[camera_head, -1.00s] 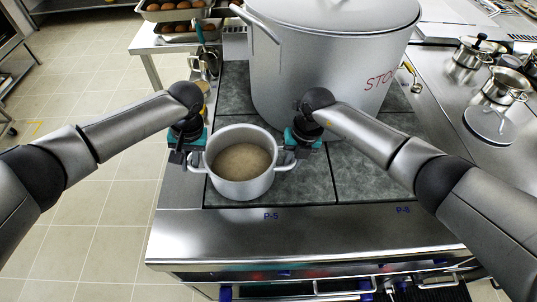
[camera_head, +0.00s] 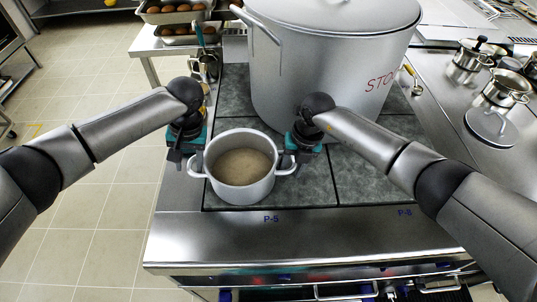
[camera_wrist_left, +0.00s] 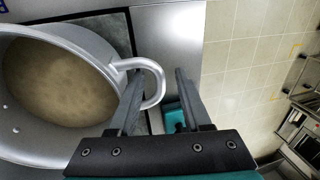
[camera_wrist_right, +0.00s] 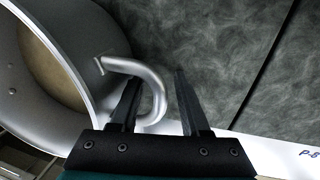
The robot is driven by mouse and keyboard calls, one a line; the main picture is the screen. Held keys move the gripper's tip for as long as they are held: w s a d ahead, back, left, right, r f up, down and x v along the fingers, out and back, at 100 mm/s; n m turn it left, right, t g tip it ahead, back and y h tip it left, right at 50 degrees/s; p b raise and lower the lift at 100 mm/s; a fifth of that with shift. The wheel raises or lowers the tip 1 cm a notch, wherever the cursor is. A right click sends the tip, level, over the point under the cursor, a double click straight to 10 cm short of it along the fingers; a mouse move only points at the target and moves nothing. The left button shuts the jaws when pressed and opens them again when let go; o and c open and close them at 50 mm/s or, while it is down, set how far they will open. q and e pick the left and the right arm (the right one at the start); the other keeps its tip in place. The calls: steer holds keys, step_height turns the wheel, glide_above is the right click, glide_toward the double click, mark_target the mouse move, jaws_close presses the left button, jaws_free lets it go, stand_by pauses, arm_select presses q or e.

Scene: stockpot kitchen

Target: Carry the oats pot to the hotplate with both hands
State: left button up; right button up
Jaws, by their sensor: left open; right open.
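The oats pot (camera_head: 240,192) is a small two-handled metal pot with beige oats inside. It stands upright on the dark hotplate tile marked P-5 (camera_head: 315,180). My left gripper (camera_head: 180,153) is open beside the pot's left handle. In the left wrist view the handle (camera_wrist_left: 155,75) reaches between the fingers (camera_wrist_left: 157,85), with a gap to the outer finger. My right gripper (camera_head: 297,158) is open at the right handle. In the right wrist view that handle (camera_wrist_right: 150,80) curves between the parted fingers (camera_wrist_right: 155,90). Exact contact at either handle cannot be told.
A large lidded stockpot (camera_head: 320,75) stands close behind the pot and right gripper. Small metal pots (camera_head: 503,88) and a lid (camera_head: 490,127) are at right. Egg trays (camera_head: 175,14) are at back left.

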arm_select(q)
step_height(320, 180, up, 10)
steer(key=d, duration=0.2)
steer(key=shift+f, duration=0.15)
arm_select(e)
step_height(320, 180, up, 12)
steer(key=d, duration=0.2)
steer(key=shift+d, duration=0.15)
arm_select(q)
steer(key=shift+a, duration=0.1)
arm_select(e)
steer(key=shift+s+f, duration=0.1)
steer(key=shift+f, duration=0.05)
